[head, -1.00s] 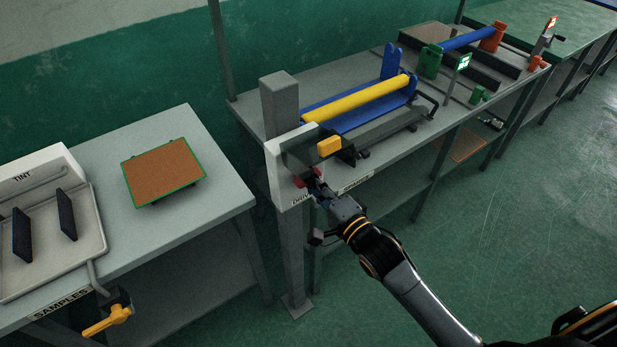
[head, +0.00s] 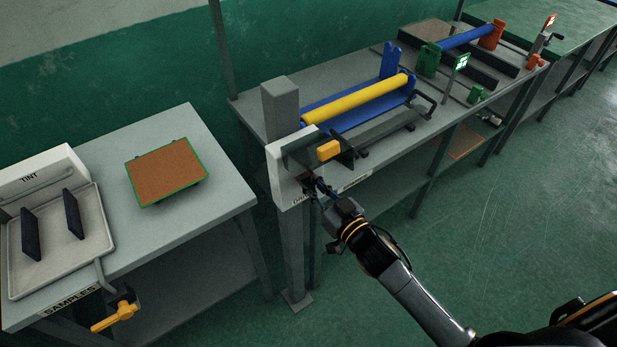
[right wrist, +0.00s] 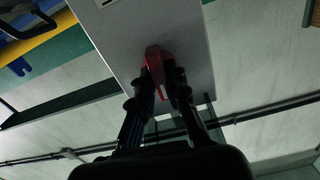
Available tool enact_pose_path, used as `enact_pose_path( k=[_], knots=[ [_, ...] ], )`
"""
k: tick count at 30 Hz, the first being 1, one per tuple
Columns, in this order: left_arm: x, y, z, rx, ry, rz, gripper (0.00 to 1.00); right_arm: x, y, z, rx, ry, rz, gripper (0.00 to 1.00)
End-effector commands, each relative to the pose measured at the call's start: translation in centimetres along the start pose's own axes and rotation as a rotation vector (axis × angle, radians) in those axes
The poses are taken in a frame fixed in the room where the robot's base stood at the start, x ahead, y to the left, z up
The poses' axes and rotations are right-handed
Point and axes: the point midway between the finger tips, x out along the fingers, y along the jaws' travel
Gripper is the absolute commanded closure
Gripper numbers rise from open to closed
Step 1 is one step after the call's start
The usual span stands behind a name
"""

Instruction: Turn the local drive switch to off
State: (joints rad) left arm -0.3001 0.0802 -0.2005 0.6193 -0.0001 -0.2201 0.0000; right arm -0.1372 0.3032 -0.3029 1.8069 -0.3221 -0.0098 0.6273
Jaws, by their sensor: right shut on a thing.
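The local drive switch is a red handle (right wrist: 156,62) on the face of a white box (head: 284,185) fixed to a grey post. My right gripper (head: 317,187) reaches up to the lower part of this box. In the right wrist view my right gripper (right wrist: 166,90) has its two dark fingers closed on the red handle, one on each side. In the head view the fingers mostly hide the handle, and its exact angle is hard to read. My left gripper is not in view.
A yellow block (head: 328,151) sticks out beside the box, just above my right gripper. A bench with a yellow roller (head: 355,98) runs behind it. At left, a table holds a brown panel (head: 166,172) and a tray (head: 95,245). The floor at right is clear.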

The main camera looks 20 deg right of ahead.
Motion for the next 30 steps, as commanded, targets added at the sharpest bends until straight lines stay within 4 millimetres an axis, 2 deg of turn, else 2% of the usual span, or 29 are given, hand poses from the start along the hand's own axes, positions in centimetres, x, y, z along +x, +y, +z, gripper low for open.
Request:
enact_pose_path(
  k=[1,4,14,30],
  knots=[
    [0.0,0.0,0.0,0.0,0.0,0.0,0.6,0.0,0.0,0.1,-0.013,-0.001,0.0,0.82],
    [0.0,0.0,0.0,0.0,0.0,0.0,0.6,0.0,0.0,0.1,-0.008,-0.001,0.0,0.63],
    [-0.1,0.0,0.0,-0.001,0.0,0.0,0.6,-0.2,0.0,0.0,-0.004,-0.001,0.0,0.63],
    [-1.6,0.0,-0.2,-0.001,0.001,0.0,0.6,-5.5,0.0,-0.1,-0.002,-0.002,0.0,0.63]
  ],
)
